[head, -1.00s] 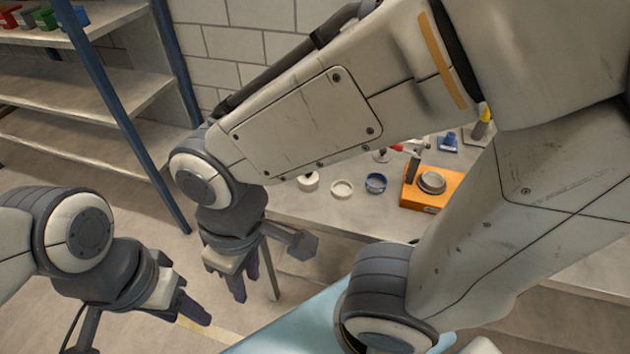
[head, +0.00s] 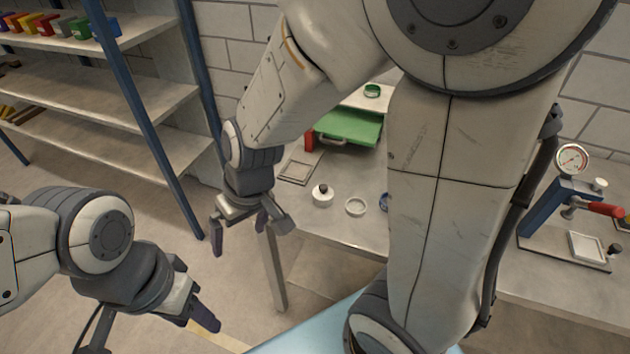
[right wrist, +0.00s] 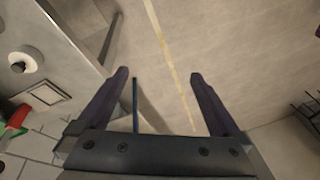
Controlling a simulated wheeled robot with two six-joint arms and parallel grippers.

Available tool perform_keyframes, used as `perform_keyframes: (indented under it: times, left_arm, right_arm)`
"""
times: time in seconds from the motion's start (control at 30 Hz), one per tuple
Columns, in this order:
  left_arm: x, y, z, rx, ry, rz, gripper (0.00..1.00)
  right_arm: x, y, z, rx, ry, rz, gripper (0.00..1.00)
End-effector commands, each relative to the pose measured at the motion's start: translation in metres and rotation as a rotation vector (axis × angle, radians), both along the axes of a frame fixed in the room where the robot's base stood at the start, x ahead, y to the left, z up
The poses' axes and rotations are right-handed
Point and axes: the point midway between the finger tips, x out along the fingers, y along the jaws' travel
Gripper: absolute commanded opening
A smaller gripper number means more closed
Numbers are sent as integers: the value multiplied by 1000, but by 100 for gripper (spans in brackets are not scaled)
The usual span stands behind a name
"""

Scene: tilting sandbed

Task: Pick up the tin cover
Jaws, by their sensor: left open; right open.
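A round white piece with a dark knob (head: 322,195), possibly the tin cover, stands on the grey bench. It also shows at the upper left of the right wrist view (right wrist: 24,62). My right gripper (head: 240,230) hangs left of the bench's front edge, apart from that piece, open and empty. In the right wrist view the gripper (right wrist: 160,76) has its two fingers spread over bare floor. My left gripper (head: 203,316) is low at the left, open and empty, away from the bench. My right arm hides the middle of the bench.
A blue press with a gauge (head: 571,160) stands at right. Shelves (head: 90,90) fill the left. Floor below the grippers is clear.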

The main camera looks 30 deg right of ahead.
Motion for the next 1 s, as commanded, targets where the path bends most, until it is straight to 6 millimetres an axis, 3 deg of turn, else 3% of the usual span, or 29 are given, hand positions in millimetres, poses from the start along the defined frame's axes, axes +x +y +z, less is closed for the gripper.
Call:
perform_keyframes:
  times: [0.03,0.1,0.2,0.3,0.4,0.53,0.8,1.0]
  left_arm:
    - [0,0,11,0,0,0,50]
    - [0,0,17,0,0,0,50]
    - [0,0,24,0,0,0,50]
    - [0,0,29,0,0,0,50]
    - [0,0,32,0,0,0,50]
    - [0,0,29,0,0,0,50]
    - [0,0,4,0,0,2,50]
    - [0,0,-5,0,0,1,50]
  right_arm:
    - [32,-25,-7,4,-17,-122,100]
    - [70,-65,-22,-5,-65,-271,100]
    - [104,-132,-44,-52,-118,-466,100]
    - [116,-192,-63,-115,-150,-613,100]
    - [116,-232,-77,-164,-163,-705,100]
    - [116,-253,-87,-195,-170,-749,100]
    - [128,-259,-125,-196,-171,-749,100]
    - [136,-261,-142,-197,-171,-747,100]
